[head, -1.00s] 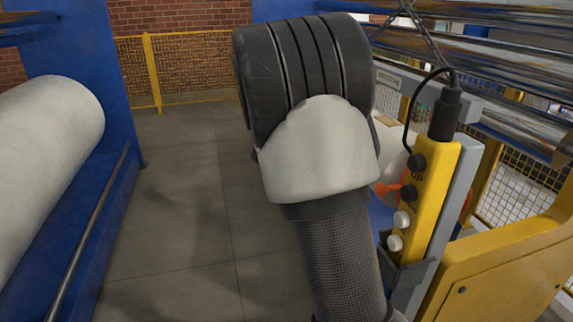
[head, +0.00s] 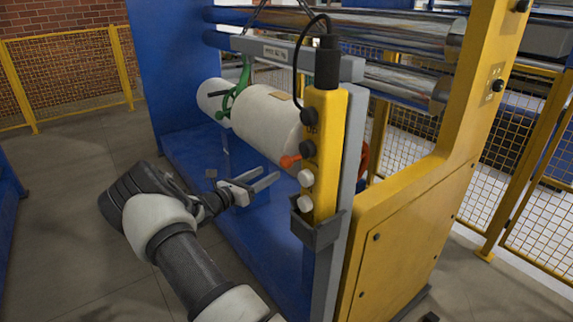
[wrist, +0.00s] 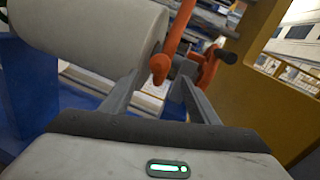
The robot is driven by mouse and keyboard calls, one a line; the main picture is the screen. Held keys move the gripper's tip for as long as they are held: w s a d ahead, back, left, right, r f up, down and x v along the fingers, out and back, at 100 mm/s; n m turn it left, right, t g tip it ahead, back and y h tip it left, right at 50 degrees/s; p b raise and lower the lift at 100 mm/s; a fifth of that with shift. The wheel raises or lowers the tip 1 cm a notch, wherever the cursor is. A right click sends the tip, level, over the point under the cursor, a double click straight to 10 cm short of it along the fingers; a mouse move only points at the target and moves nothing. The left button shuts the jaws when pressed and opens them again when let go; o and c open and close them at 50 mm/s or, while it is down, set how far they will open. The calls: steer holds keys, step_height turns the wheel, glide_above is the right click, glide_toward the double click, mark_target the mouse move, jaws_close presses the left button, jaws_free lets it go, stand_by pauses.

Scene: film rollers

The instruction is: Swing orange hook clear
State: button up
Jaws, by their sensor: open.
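The orange hook shows in the head view (head: 289,161) at the near end of a white film roll (head: 265,122), partly hidden behind a yellow pendant. In the wrist view the orange hook (wrist: 163,66) hangs down beside the roll end, its rounded tip just beyond and between my fingers. My gripper (head: 262,183) is open and empty, in front of and below the roll in the head view. In the wrist view my gripper's fingers (wrist: 160,95) spread either side of the hook's tip. I cannot tell whether they touch it.
A yellow button pendant (head: 323,150) hangs in front of a grey frame post. A green hook (head: 237,90) holds the roll's far part. A yellow machine column (head: 420,200) stands at right. Blue machine bed (head: 200,150) lies below the roll; floor at left is clear.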

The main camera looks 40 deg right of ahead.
mark_target(282, 165)
steer(key=d, duration=0.7)
steer(key=w+d, duration=0.1)
steer(key=d, duration=0.3)
steer(key=shift+d+b, duration=0.1)
steer(key=shift+b, duration=0.25)
jaws_close()
steer(key=w+a+r+m+y+p, duration=0.1)
steer(key=a+r+y+p, duration=0.4)
steer(key=a+r+p, duration=0.5)
steer(key=r+p, duration=0.1)
steer(key=p, duration=0.3)
steer(key=shift+r+y+p, duration=0.25)
steer(key=shift+y+p, duration=0.05)
steer(key=shift+p, duration=0.05)
steer(key=shift+w+r, duration=0.1)
steer(key=shift+w, duration=0.05)
jaws_free()
steer(key=shift+a+r, duration=0.1)
